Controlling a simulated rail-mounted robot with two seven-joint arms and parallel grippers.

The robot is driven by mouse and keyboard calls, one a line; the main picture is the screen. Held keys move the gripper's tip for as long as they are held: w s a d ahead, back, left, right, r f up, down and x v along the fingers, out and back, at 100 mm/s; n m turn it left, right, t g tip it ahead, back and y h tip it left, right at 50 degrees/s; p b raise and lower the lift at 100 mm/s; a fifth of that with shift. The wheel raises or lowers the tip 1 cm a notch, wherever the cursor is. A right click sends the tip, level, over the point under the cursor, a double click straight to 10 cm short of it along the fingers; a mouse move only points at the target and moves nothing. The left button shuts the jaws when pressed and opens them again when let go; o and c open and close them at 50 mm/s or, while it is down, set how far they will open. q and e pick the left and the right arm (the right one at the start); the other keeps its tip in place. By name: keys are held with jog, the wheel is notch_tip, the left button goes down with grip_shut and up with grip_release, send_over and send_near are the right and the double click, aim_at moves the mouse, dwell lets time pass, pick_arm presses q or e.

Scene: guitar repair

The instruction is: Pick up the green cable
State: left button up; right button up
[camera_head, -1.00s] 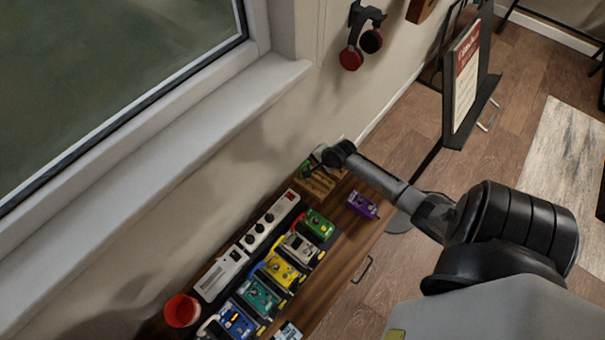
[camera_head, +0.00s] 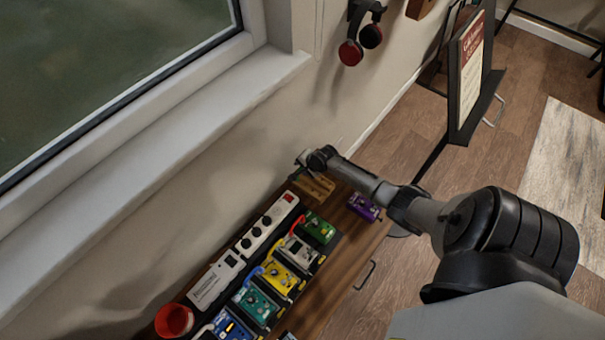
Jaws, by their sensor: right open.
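My right arm reaches in from the right, and my right gripper (camera_head: 306,160) is over the far end of the bench, by the wall. It is open, small in the view and partly hidden by its own wrist. Just below it is a small wooden box (camera_head: 318,189), partly covered by the arm. I cannot make out the green cable in this view. My left gripper is not in view.
A pedalboard with several coloured pedals, among them a green one (camera_head: 318,228) and a yellow one (camera_head: 280,277), fills the bench's near part. A purple pedal (camera_head: 363,206) sits right of the box. A red cup (camera_head: 174,321) is at the near left. Headphones (camera_head: 361,35) hang on the wall.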

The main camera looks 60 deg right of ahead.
grip_shut()
dwell(0.4)
jog(key=shift+r, duration=0.1)
